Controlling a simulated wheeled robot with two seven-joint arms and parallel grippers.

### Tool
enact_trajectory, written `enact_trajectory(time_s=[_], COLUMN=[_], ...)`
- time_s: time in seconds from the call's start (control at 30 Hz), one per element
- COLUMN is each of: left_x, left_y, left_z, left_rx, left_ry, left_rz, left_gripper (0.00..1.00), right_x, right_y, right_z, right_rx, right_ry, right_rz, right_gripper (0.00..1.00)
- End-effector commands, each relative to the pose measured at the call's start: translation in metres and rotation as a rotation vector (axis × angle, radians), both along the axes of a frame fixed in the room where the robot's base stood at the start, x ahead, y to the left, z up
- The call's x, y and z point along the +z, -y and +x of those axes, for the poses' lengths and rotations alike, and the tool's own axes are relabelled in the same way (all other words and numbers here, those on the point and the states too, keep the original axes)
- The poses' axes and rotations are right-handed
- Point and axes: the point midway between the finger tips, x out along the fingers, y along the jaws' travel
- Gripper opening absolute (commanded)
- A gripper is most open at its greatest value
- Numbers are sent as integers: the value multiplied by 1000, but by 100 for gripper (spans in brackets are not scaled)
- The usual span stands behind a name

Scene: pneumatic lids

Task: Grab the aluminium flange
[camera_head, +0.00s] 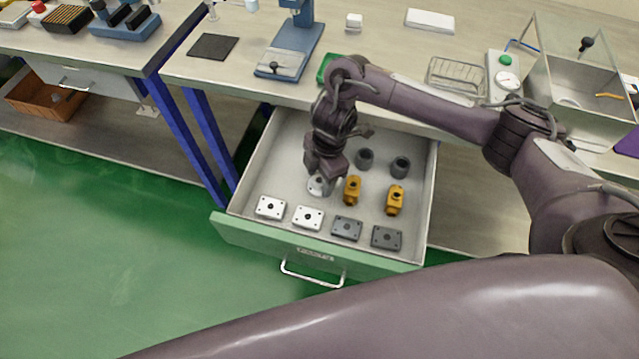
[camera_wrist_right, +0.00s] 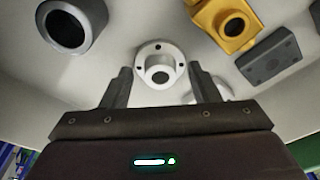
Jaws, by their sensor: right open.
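The aluminium flange (camera_head: 317,186) is a pale round piece lying in the open drawer, partly covered by my right gripper in the head view. In the right wrist view the flange (camera_wrist_right: 174,58) shows a round face with a raised hub, a dark centre bore and small holes around it. My right gripper (camera_head: 322,175) points down over it, open and empty. In the right wrist view the gripper (camera_wrist_right: 161,85) has its two fingers apart, with the flange framed between and beyond them. Another pale piece is partly hidden behind the right-hand finger. My left gripper is not in view.
The drawer (camera_head: 247,180) also holds dark cylinders (camera_head: 365,160), yellow fittings (camera_head: 352,191), white plates (camera_head: 270,207) and dark plates (camera_head: 386,238). Its walls stand around them. The bench above carries a blue press (camera_head: 290,50), a wire basket (camera_head: 455,76) and a clear-walled box (camera_head: 570,80).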

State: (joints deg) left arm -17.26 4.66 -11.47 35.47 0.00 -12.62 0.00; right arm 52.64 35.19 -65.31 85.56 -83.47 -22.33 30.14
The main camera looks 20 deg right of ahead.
Motion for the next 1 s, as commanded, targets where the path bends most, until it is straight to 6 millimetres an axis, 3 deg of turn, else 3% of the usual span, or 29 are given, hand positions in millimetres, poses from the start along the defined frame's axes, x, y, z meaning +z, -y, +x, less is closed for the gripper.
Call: enact_trajectory(time_s=[0.2, 0.57, 0.87, 1.0], left_x=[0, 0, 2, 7], left_y=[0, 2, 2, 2], left_z=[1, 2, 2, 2], left_rx=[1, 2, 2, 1], left_ry=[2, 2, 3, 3], left_rz=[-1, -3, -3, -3], left_gripper=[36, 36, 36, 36], right_x=[0, 0, 3, 15], right_y=[0, 0, 0, 0], right_z=[0, 0, 1, 2], right_rx=[0, -1, 0, -1], right_ry=[1, 1, 2, 4], right_rz=[0, 0, -1, 0], right_gripper=[54, 7, 5, 5])
